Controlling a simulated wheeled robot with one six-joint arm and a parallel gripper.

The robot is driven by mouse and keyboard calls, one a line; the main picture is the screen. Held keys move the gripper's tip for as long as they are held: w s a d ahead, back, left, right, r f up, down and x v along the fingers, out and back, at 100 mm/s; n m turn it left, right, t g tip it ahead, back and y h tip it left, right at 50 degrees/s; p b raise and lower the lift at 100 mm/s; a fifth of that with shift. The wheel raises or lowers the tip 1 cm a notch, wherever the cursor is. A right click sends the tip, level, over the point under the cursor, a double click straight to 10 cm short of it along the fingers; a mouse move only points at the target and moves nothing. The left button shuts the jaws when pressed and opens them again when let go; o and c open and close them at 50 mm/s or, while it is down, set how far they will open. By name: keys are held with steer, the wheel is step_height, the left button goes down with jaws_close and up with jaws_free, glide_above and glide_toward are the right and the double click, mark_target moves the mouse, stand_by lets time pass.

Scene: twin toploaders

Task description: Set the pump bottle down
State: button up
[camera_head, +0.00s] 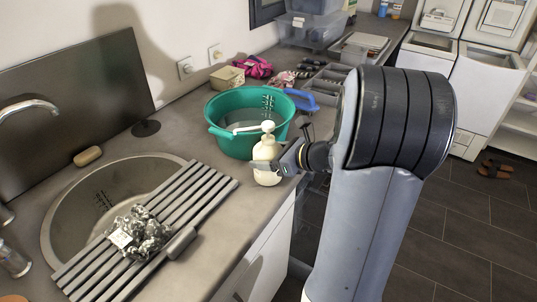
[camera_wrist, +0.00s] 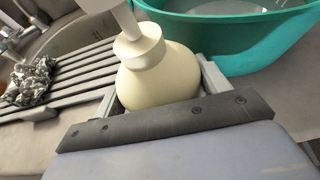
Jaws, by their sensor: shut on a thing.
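The cream pump bottle (camera_head: 266,160) with a white pump head is upright at the counter's front edge, just in front of the green basin. My gripper (camera_head: 279,163) reaches it from the right and is shut on its body. In the wrist view the bottle (camera_wrist: 160,72) sits between the two fingers of my gripper (camera_wrist: 160,90), and its pump top runs out of the picture. Whether its base touches the counter (camera_head: 222,215) I cannot tell.
The green basin (camera_head: 228,143) stands right behind the bottle. A grey slatted rack (camera_head: 192,200) with a crumpled foil-like bundle (camera_head: 142,234) lies across the round sink (camera_head: 75,205). Bare counter lies between rack and bottle. A blue-handled thing (camera_head: 300,99) and grey trays are farther back.

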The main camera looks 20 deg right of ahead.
steer(key=shift+f, duration=0.15)
steer(key=o, duration=1.1)
steer(key=shift+r, duration=0.2)
steer(key=shift+s+d+r, duration=0.1)
steer(key=shift+s+d, duration=0.05)
steer(key=shift+s, duration=0.05)
steer(key=v, duration=1.1)
steer(key=shift+s+d, duration=0.15)
steer(key=shift+s, duration=0.1)
